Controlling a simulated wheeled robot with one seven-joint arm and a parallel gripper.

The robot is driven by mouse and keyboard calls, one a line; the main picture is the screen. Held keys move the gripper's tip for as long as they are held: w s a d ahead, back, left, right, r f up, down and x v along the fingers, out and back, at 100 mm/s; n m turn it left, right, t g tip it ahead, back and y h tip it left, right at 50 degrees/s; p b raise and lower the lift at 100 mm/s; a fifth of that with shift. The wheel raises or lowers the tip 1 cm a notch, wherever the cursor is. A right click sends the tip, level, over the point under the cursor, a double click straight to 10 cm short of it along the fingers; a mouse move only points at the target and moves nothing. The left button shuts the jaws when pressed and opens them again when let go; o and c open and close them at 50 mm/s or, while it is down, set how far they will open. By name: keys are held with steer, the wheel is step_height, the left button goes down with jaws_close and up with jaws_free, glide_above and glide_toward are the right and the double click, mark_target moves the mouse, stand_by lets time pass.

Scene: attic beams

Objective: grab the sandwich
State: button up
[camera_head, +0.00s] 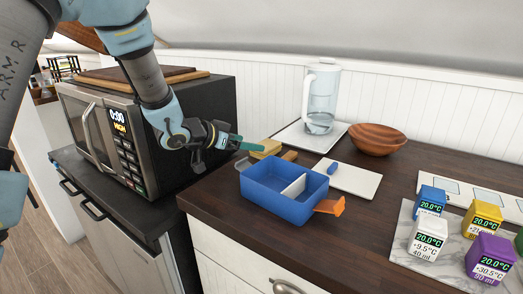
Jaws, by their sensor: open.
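The sandwich (267,146) appears as a small tan, bread-coloured block on the dark wooden counter, behind the blue box. My gripper (248,146) reaches in from the left, just beside the sandwich, with its teal fingers pointing right toward it. The gripper is open and holds nothing that I can see. A fingertip overlaps the sandwich's left edge in this view; I cannot tell whether they touch. The sandwich's lower front part is partly hidden by the blue box.
A blue divided box (262,197) with an orange latch stands right in front. A white board (352,181) lies behind it. A glass pitcher (320,98) and wooden bowl (376,139) stand at the back. A microwave (127,135) is left; several coloured cubes sit on a marble tray (398,247).

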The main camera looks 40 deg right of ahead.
mark_target(266, 145)
steer(key=x, duration=0.2)
steer(key=shift+w+d, duration=0.1)
steer(key=shift+d, duration=0.15)
steer(key=p+x, duration=0.2)
steer(key=x, duration=0.2)
steer(key=shift+d, duration=0.15)
steer(key=shift+d+f, duration=0.25)
steer(key=shift+d, duration=0.15)
steer(key=c, duration=1.3)
steer(key=shift+c, duration=0.2)
